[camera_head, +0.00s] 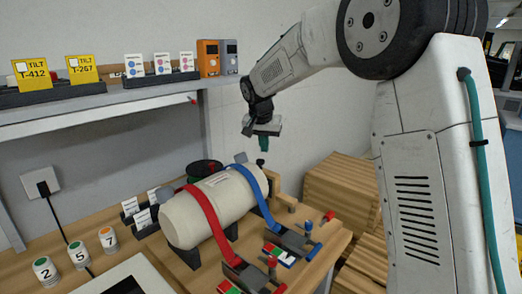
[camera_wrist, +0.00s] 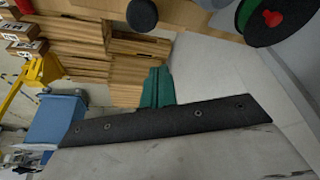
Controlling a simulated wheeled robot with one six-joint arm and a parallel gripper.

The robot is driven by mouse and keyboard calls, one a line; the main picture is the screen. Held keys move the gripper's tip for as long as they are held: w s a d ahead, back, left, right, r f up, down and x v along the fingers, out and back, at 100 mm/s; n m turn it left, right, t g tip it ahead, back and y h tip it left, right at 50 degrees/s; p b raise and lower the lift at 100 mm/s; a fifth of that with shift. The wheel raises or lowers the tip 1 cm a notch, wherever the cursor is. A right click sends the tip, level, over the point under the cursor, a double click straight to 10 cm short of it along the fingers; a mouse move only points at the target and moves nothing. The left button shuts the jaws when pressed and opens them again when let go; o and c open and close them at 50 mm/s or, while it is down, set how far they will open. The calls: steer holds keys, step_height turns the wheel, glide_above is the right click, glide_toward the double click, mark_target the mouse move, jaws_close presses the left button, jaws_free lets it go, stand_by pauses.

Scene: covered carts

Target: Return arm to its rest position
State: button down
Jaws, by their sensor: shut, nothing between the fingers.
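My arm reaches in from the right in the head view and bends down at the wrist. My gripper (camera_head: 264,145) hangs above the table's back right part, over the end of a cream cylinder (camera_head: 190,215). It is shut and empty, with green fingers. In the wrist view the green fingers (camera_wrist: 157,87) are together, with nothing between them. The gripper is apart from the cylinder. A red strap (camera_head: 208,212) and a blue strap (camera_head: 256,195) cross over the cylinder, which lies on dark supports.
A shelf (camera_head: 110,98) with yellow cards and small boxes is at the upper left. Numbered jars (camera_head: 77,252) stand on the table's left. Wooden crates (camera_head: 340,190) are stacked right of the table. A green-and-red reel (camera_wrist: 268,18) shows in the wrist view. Air around the gripper is clear.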

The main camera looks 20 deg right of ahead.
steer(key=shift+n+g, duration=0.5)
steer(key=shift+n, duration=0.4)
steer(key=s+r, duration=0.1)
steer(key=r, duration=0.1)
steer(key=s+a+r, duration=0.1)
steer(key=s+r, duration=0.1)
steer(key=s+a+r, duration=0.1)
steer(key=s+r, duration=0.1)
steer(key=shift+s+a+r, duration=0.1)
steer(key=shift+a+r, duration=0.1)
steer(key=shift+r, duration=0.05)
steer(key=s+f+n+y, duration=0.1)
steer(key=s+f+n, duration=0.1)
steer(key=s, duration=1.8)
steer(key=s+d+f+n+g+y, duration=0.1)
steer(key=s+f+n, duration=0.2)
steer(key=s, duration=1.8)
steer(key=shift+s+f, duration=0.15)
steer(key=shift+f, duration=0.55)
